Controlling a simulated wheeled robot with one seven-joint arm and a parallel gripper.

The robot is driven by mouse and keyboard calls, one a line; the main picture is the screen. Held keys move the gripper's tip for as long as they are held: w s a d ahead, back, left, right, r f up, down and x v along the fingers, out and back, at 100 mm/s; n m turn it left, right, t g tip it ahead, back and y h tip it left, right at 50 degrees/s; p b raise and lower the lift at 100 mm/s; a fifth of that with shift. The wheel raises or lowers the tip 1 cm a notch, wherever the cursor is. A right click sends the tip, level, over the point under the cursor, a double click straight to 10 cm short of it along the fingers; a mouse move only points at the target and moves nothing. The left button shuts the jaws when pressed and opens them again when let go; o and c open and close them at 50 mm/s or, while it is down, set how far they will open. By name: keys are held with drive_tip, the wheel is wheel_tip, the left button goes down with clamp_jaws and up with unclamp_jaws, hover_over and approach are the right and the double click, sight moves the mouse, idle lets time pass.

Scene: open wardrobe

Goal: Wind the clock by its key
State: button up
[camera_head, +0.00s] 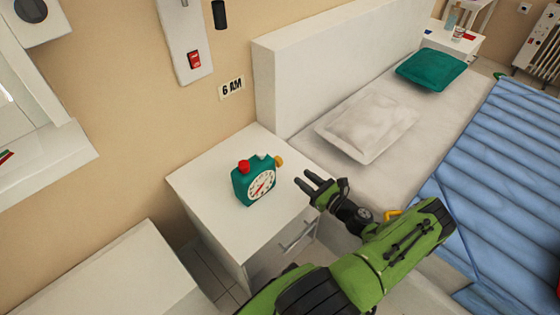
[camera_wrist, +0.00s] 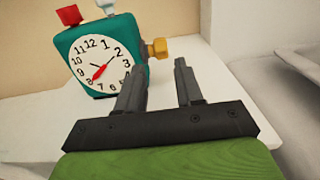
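The teal clock (camera_head: 254,184) stands upright on the white nightstand (camera_head: 205,186), its white dial facing forward. It also shows in the wrist view (camera_wrist: 100,58), with a red button on top and a red hand on the dial. The yellow key (camera_head: 279,161) sticks out from the clock's right side; in the wrist view the key (camera_wrist: 157,48) is just beyond my fingers. My gripper (camera_head: 304,181) is to the right of the clock, above the nightstand's right edge. In the wrist view my gripper (camera_wrist: 157,78) has its two fingers apart with nothing between them.
The bed with a white pillow (camera_head: 367,126) and a teal pillow (camera_head: 431,69) lies to the right. The nightstand top around the clock is clear.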

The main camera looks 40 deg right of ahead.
sight(278, 158)
drive_tip(key=w+b, duration=0.1)
drive_tip(key=w, duration=0.4)
drive_tip(key=w+b, duration=0.1)
drive_tip(key=w, duration=0.5)
drive_tip(key=shift+w+a, duration=0.2)
drive_tip(key=shift+w, duration=0.1)
drive_tip(key=shift+c, duration=0.3)
clamp_jaws()
drive_tip(key=g+p, duration=0.1)
drive_tip(key=p, duration=0.2)
drive_tip(key=shift+w+r+g, duration=0.1)
drive_tip(key=shift+r+g, duration=0.2)
drive_tip(key=shift+r, duration=0.1)
drive_tip(key=g+p, duration=0.1)
drive_tip(key=p, duration=0.2)
drive_tip(key=shift+w+r, duration=0.1)
drive_tip(key=g+p, duration=0.2)
drive_tip(key=p, duration=0.1)
drive_tip(key=shift+w, duration=0.2)
drive_tip(key=shift+w+f+g+p, duration=0.15)
drive_tip(key=shift+f+g+p, duration=0.05)
drive_tip(key=shift+g+p, duration=0.7)
